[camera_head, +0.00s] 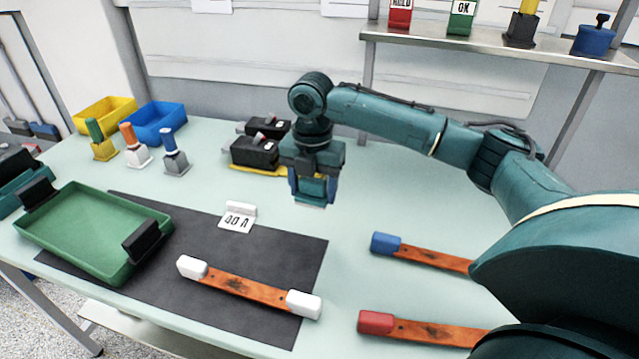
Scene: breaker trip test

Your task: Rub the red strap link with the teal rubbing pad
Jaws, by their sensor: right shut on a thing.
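The red strap link (430,332) lies on the pale table at the front right. It is a copper-coloured bar with dark marks and a red end block (376,322); its right end is hidden behind my right arm. My right gripper (314,188) points down over the middle of the table, up and to the left of the red strap link and apart from it. It is shut on the teal rubbing pad (313,197), which is mostly hidden between the fingers, with a pale underside edge showing. My left gripper is not in view.
A blue-ended strap (430,257) lies behind the red one. A white-ended strap (245,289) and a small label stand (238,217) are on the dark mat (290,250). A green tray (90,225) is at left; black breakers (255,152) stand behind. A shelf (480,48) is at back right.

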